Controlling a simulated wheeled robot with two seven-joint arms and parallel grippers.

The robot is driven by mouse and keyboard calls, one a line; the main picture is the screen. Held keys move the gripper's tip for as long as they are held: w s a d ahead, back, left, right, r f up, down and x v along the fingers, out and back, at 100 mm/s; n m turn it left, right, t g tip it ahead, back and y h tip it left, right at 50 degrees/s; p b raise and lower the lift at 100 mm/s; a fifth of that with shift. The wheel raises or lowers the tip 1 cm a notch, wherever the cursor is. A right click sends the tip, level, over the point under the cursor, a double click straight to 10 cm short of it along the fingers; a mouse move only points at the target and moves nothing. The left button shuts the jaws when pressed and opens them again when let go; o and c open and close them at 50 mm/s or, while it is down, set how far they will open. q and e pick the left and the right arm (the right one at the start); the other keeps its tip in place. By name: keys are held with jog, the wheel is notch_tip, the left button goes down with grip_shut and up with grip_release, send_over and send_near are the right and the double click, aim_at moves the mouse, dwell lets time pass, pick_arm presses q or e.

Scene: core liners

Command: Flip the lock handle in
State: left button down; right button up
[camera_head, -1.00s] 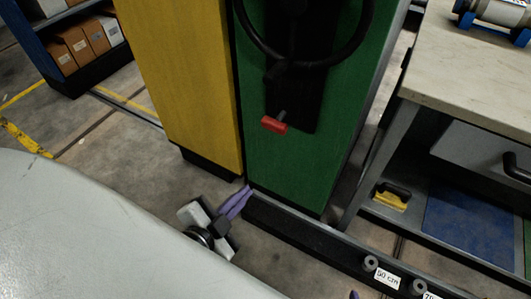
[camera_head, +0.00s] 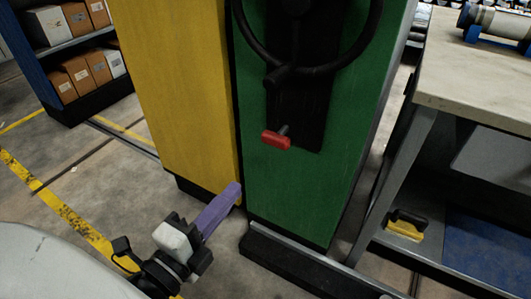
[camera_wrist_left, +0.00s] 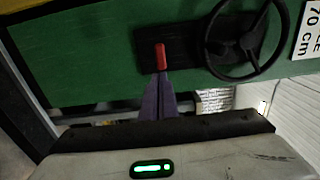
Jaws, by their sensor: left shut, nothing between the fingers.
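The lock handle (camera_head: 276,139) is a small red grip on a black plate on the green cabinet face (camera_head: 262,195), below a black handwheel (camera_head: 300,72). In the left wrist view the red handle (camera_wrist_left: 160,56) stands just beyond the fingertips, in line with them; I cannot tell whether they touch there. In the head view my left gripper (camera_head: 234,190) has purple fingers, shut and empty, below and left of the handle and clearly apart from it. It also shows in the left wrist view (camera_wrist_left: 160,76). My right gripper is not in view.
A yellow cabinet (camera_head: 180,90) stands left of the green one. A workbench (camera_head: 475,75) with a lower shelf stands close on the right. A dark rail (camera_head: 290,265) runs along the floor at the cabinet's foot. Shelves with boxes (camera_head: 75,75) are at the back left.

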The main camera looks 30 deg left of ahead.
pick_arm(q)
jog(key=p, duration=0.3)
send_near(273, 144)
jog(key=w+p, duration=0.2)
jog(key=w, duration=0.4)
jog(key=shift+w, duration=0.25)
jog(key=shift+d, duration=0.1)
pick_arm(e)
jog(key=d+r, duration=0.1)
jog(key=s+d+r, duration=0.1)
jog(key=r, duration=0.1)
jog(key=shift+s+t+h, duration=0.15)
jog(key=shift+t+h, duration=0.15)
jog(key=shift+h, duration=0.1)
